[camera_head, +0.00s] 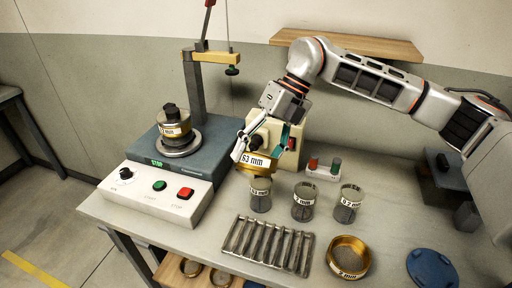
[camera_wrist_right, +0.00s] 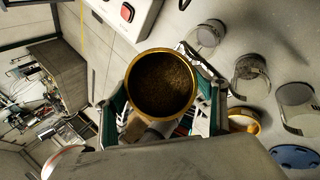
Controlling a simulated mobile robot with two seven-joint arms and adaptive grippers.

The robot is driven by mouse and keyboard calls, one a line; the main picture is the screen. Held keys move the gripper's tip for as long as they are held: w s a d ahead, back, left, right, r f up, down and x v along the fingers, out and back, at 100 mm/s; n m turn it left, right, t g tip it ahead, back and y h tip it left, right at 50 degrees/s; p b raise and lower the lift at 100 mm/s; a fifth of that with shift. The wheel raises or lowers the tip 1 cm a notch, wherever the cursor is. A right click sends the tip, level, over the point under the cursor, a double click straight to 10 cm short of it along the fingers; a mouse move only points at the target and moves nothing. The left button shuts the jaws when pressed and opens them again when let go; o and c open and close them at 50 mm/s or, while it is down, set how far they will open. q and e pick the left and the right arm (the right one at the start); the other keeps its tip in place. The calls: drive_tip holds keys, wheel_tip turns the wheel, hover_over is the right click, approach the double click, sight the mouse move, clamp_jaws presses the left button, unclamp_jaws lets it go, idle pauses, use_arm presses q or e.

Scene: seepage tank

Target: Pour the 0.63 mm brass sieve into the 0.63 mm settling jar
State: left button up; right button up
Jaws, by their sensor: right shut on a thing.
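My right gripper (camera_head: 264,145) is shut on a brass sieve (camera_head: 257,163) whose label reads "63 mm" with its start cut off. In the right wrist view the sieve (camera_wrist_right: 162,84) sits between the fingers, with dark grainy material inside. It looks roughly level, held above the bench just behind the leftmost glass jar (camera_head: 260,199). That jar's label is too small to read surely; it also shows in the right wrist view (camera_wrist_right: 207,34), apart from the sieve. A middle jar (camera_head: 303,207) reads "2 mm", and a right jar (camera_head: 348,210) seems to read "0.2 mm". My left gripper is not in view.
A slotted metal rack (camera_head: 267,246) and a brass "2 mm" sieve (camera_head: 348,258) lie in front of the jars. A blue disc (camera_head: 432,267) is at right. The shaker (camera_head: 178,150) with a sieve stands left. A beige device (camera_head: 290,150) is behind the gripper.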

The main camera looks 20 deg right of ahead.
drive_tip(key=shift+w+d+g+y+p, duration=0.1)
drive_tip(key=shift+w+g+y+p, duration=0.2)
drive_tip(key=shift+g+p, duration=0.1)
drive_tip(key=shift+d+f+g, duration=0.1)
drive_tip(key=shift+f+g, duration=0.1)
drive_tip(key=shift+g, duration=0.1)
drive_tip(key=shift+w+d+f+m+g+y+p, duration=0.3)
drive_tip(key=shift+w+f+g+y+p, duration=0.2)
drive_tip(key=shift+g+y, duration=0.3)
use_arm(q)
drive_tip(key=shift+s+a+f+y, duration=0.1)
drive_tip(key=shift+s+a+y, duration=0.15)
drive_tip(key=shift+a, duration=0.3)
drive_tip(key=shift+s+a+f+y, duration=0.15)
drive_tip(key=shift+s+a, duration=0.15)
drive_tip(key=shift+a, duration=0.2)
use_arm(e)
drive_tip(key=shift+f+y, duration=0.1)
drive_tip(key=shift+y, duration=0.2)
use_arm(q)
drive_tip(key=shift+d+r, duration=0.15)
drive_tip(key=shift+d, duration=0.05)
use_arm(e)
drive_tip(key=shift+g, duration=0.3)
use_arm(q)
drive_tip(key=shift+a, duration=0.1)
